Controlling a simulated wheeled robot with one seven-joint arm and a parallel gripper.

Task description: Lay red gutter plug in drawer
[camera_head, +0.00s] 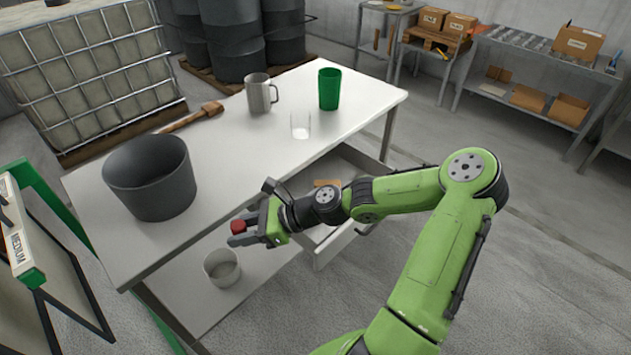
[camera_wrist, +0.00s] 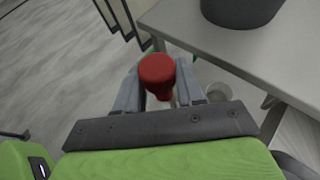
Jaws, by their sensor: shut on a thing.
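The red gutter plug (camera_head: 238,227) is held between the fingers of my gripper (camera_head: 244,233), in front of the table's near edge. In the wrist view the red plug (camera_wrist: 157,72) sits between the two grey fingertips of my gripper (camera_wrist: 158,88), with its round top showing. The drawer (camera_head: 335,243) under the table is pulled open, to the right of my gripper. My forearm covers part of it. A small brown thing (camera_head: 327,183) shows inside the drawer.
A white container (camera_head: 221,268) stands on the lower shelf.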

